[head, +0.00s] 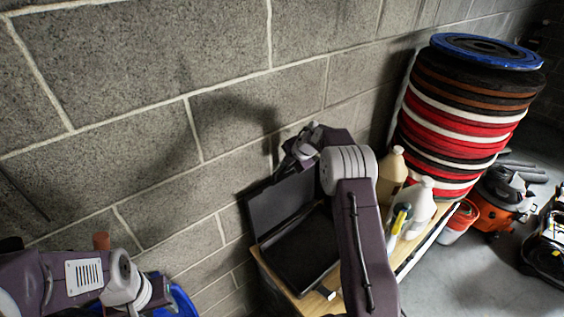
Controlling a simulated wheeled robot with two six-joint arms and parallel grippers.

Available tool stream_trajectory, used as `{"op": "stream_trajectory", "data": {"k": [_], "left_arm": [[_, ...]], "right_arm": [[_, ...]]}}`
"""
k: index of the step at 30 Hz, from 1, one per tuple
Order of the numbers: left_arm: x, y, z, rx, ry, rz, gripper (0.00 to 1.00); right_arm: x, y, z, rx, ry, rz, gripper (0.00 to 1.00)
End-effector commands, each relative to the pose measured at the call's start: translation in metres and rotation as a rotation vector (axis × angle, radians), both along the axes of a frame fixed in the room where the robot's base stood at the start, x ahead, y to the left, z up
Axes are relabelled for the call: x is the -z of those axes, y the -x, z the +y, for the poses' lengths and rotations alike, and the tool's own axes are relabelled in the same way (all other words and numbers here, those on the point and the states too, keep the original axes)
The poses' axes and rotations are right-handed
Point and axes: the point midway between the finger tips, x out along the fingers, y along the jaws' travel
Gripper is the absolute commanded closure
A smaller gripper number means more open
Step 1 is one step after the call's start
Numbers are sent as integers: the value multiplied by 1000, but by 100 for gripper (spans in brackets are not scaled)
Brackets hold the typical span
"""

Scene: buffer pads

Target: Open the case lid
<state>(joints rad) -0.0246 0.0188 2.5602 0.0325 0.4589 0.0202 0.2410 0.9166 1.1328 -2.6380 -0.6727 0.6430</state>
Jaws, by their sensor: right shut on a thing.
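The black case (300,252) stands on a wooden-topped bench against the block wall. Its lid (282,205) is raised and leans back toward the wall, and the dark inside shows. My right arm reaches across from the bottom, hiding the case's right side. My right gripper (286,167) is at the upper edge of the lid, shut on it; its fingertips are small and partly hidden by the wrist.
Pale bottles (420,200) and a yellow-and-white spray bottle (399,220) stand on the bench (403,268), right of my right arm. A tall stack of round pads (465,115) rises behind. An orange machine (498,200) and a red-and-white bucket (460,220) are at right.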

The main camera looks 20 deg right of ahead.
Motion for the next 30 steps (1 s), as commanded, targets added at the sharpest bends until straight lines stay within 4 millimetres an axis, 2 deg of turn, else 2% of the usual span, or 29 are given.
{"op": "stream_trajectory", "data": {"k": [16,17,18,19,27,30], "left_arm": [[-1,0,0,0,0,0,58],[-1,0,0,0,0,0,58],[-1,0,0,0,0,0,58],[-1,0,0,0,0,0,58],[0,0,0,0,0,0,58],[6,0,0,0,0,0,58]], "right_arm": [[-5,1,-3,8,9,8,100],[-5,1,-3,8,9,8,82],[-5,1,-3,8,9,8,71],[-5,1,-3,8,9,9,66],[-3,2,-3,7,8,14,66],[-8,5,-4,7,9,10,66]]}}
